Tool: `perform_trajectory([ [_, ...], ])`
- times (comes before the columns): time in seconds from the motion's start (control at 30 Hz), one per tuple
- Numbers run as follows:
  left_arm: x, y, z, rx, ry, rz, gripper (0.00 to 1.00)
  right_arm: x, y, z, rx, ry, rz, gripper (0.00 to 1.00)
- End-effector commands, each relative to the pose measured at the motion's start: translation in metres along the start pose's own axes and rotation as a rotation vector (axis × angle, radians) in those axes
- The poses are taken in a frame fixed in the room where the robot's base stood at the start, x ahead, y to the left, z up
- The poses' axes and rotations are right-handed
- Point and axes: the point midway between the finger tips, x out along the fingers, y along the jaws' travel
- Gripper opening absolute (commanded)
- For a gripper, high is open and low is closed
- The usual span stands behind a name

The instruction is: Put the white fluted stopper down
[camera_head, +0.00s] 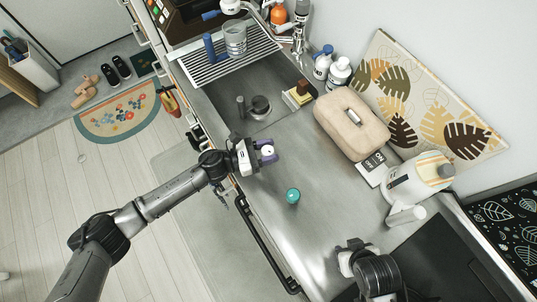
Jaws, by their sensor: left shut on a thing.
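The white fluted stopper (268,151) is small and pale and sits between the purple fingertips of my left gripper (265,152). My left gripper is shut on it, over the front part of the steel counter (318,230), below the sink in the picture. I cannot tell whether the stopper touches the counter. The fingers hide part of it. My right gripper (350,252) shows at the bottom, over the counter near the dark hob; its fingertips are not clear.
A teal round object (292,196) stands on the counter close to my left gripper. A beige case (351,124), a white jug (418,179) and bottles (338,73) line the back. The sink (255,108) lies above. Bare counter surrounds the teal object.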

Motion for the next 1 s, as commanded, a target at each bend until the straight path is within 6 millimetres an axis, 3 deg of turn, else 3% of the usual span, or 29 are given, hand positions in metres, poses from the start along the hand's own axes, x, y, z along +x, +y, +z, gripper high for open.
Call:
perform_trajectory([
  [0.4,0.001,0.001,-0.038,-0.002,0.001,0.001,0.0,-0.004,0.0,-0.001,0.0,-0.001,0.0,0.43],
  [0.9,0.0,0.001,-0.046,0.0,0.0,0.0,0.0,0.002,-0.001,0.001,0.003,-0.001,-0.002,0.43],
  [0.93,0.0,0.001,-0.045,0.0,0.001,0.0,0.44,0.001,-0.001,0.001,0.003,-0.001,-0.002,0.43],
  [1.0,0.0,0.001,-0.044,0.0,0.001,0.0,0.51,0.0,-0.001,0.0,0.004,-0.001,-0.003,0.43],
])
